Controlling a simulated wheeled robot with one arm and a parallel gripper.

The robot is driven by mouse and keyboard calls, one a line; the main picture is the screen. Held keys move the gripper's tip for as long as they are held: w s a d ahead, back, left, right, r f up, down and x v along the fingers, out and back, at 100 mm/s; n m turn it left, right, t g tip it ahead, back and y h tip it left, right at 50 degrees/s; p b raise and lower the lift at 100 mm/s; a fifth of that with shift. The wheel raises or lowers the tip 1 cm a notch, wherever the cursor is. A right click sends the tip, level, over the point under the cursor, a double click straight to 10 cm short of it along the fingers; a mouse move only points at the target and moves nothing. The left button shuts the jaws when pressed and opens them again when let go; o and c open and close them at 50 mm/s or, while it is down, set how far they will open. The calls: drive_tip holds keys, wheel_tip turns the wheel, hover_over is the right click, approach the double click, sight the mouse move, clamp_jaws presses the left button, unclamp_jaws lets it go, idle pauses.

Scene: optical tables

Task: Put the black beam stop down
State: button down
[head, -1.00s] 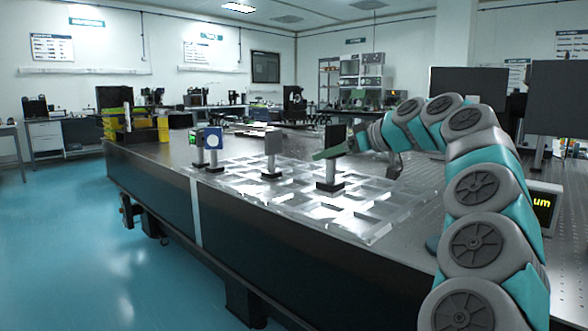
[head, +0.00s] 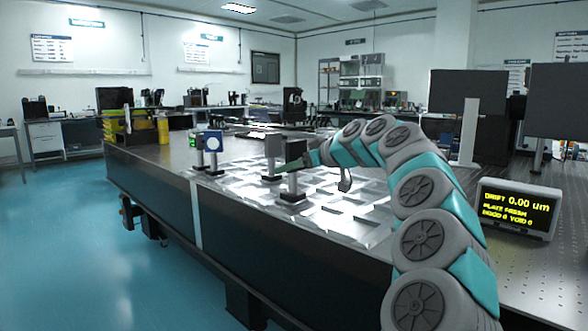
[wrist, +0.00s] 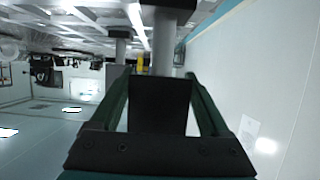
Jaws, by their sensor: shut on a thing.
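The black beam stop (head: 297,147) is a dark square plate on a pale post with a black foot (head: 292,197). It stands upright over the shiny pale grid plate (head: 350,225) on the optical table. My gripper (head: 293,165), with green fingers, is shut on the plate. In the wrist view the fingers lie on both sides of the dark plate (wrist: 160,103), with its post (wrist: 163,45) beyond. I cannot tell whether the foot touches the grid plate.
A grey block on a post (head: 274,145) stands just behind and left of the beam stop. Further left are a round white-faced optic (head: 212,145) and a green-lit device (head: 195,141). A drift display (head: 515,208) sits at the right. The grid plate's front right part is clear.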

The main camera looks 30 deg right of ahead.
drive_tip(key=shift+f, duration=0.15)
drive_tip(key=shift+f, duration=0.2)
unclamp_jaws()
drive_tip(key=shift+s, duration=0.1)
drive_tip(key=v, duration=0.7)
drive_tip(key=shift+s+f+b, duration=0.25)
drive_tip(key=shift+s+b, duration=0.2)
drive_tip(key=shift+s, duration=0.05)
